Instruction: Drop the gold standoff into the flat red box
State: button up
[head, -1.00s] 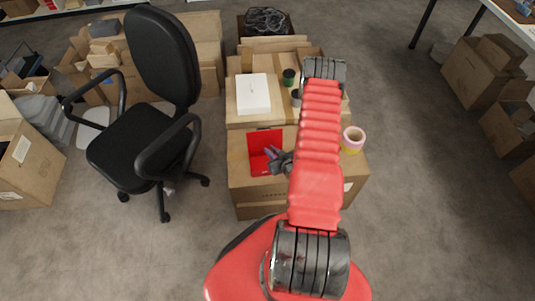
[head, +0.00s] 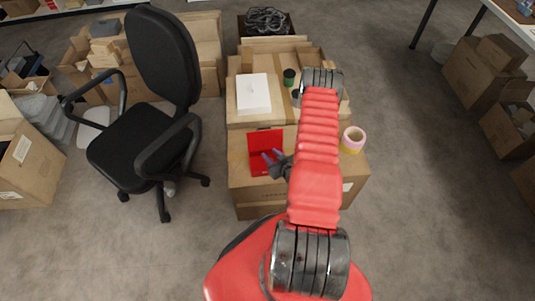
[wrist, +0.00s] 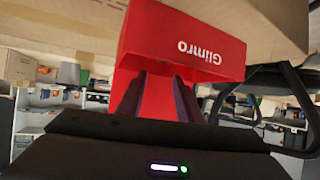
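The flat red box (head: 259,165) sits on a carton, its lid raised at the back. In the wrist view the red box (wrist: 205,50) appears upside down with white lettering on its lid. My gripper (head: 271,155) is over the right part of the box in the head view. In the wrist view my gripper (wrist: 160,80) has its two dark fingers apart, with only red surface showing between them. The gold standoff is not visible in either view; I cannot tell whether it lies in the box behind the fingers.
The carton (head: 270,196) bears the box and a pink-and-yellow tape roll (head: 353,139) at right. Behind are a white box (head: 253,93) and a green-topped can (head: 289,76). A black office chair (head: 150,140) stands at left.

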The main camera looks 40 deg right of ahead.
dwell(0.3)
jog(key=shift+v, duration=6.85)
jog(key=shift+f, duration=0.1)
